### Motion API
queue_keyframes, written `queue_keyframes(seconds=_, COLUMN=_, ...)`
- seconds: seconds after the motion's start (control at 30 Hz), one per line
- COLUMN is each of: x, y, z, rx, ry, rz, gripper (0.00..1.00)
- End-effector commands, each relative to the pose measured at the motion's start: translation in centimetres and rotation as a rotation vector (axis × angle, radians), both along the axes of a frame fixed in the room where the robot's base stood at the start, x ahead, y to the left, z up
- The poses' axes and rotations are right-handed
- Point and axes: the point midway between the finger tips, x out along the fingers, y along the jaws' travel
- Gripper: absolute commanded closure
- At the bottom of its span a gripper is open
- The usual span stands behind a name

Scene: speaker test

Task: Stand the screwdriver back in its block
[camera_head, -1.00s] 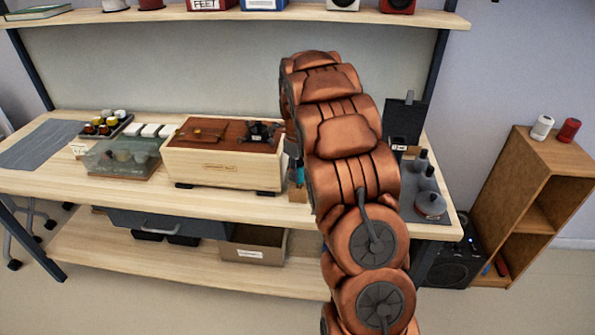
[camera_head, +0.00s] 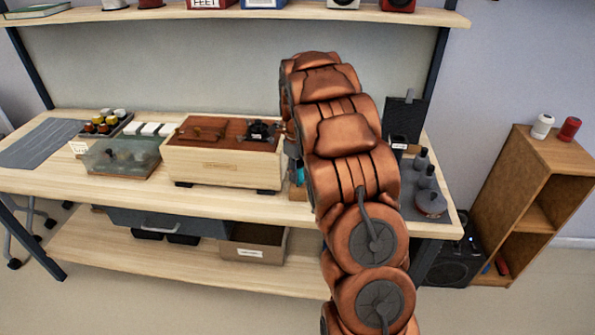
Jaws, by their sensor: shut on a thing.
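My copper-coloured arm rises in front of the bench and hides much of its right part. My gripper is not visible; the arm's end is behind its own upper links. A small teal piece (camera_head: 299,173) shows just left of the arm, above a sliver of light wood (camera_head: 297,193) on the bench. Whether these are the screwdriver and its block I cannot tell. What the gripper holds is hidden.
A wooden box with a brown top (camera_head: 222,166) stands left of the arm. Further left are a clear bin (camera_head: 122,158) and a tray of small jars (camera_head: 106,122). Dark weights (camera_head: 430,202) stand at right. A shelf (camera_head: 240,17) runs above. The bench's front strip is clear.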

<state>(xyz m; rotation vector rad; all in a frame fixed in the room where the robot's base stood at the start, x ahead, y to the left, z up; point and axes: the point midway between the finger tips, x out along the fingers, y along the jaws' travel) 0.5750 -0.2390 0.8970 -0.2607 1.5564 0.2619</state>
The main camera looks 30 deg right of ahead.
Motion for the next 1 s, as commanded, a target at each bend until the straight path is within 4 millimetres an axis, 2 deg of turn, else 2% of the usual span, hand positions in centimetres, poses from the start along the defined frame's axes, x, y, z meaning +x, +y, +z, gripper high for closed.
queue_keyframes(seconds=0.7, x=0.0, y=0.01, z=-0.88, rx=0.0, ry=0.0, rz=0.0, gripper=1.0)
queue_keyframes(seconds=0.73, x=0.0, y=0.01, z=-0.84, rx=0.0, ry=0.0, rz=0.0, gripper=0.68)
queue_keyframes(seconds=1.0, x=-0.01, y=0.01, z=-0.84, rx=0.0, ry=0.0, rz=0.0, gripper=0.42)
